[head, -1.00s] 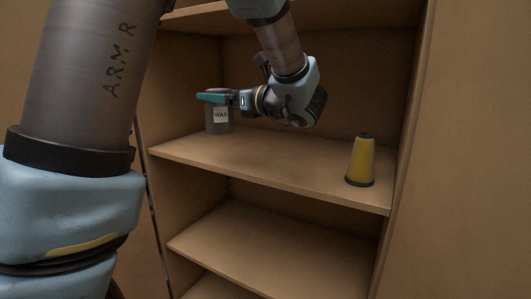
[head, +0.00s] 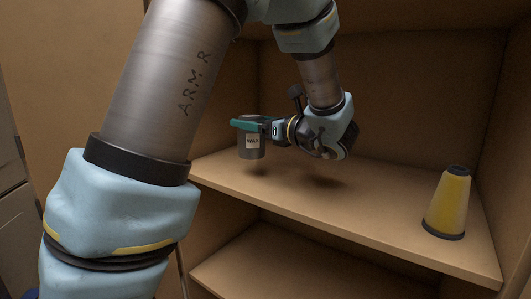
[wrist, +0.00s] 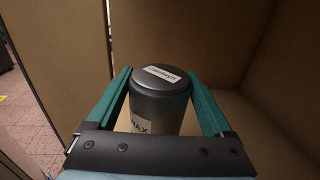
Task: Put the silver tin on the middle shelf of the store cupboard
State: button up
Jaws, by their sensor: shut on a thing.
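The silver tin (head: 252,153) is a dark metallic grey cylinder with a white WAX label. My gripper (head: 250,125) is shut on it from the right, with teal fingers on either side near its top. The tin hangs upright a little above the left part of a cupboard shelf (head: 340,205), with a shadow on the board below it. In the wrist view the tin (wrist: 158,105) stands between the two fingers (wrist: 160,76), its lid bearing a small label. Its base is hidden there by the gripper body.
A yellow cone-shaped thing (head: 448,203) with black ends stands on the same shelf at the right. A lower shelf (head: 270,265) looks bare where it shows. The cupboard's left wall is close to the tin. The board between tin and cone is clear.

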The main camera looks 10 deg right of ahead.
aim_at(253, 143)
jog(key=shift+f+b, duration=0.35)
jog(key=shift+f, duration=2.35)
jog(key=shift+f, duration=0.15)
jog(key=o, duration=1.6)
jog(key=shift+c, duration=0.2)
jog(key=shift+s, duration=0.15)
jog(key=v, duration=1.1)
jog(key=shift+s+d, duration=0.3)
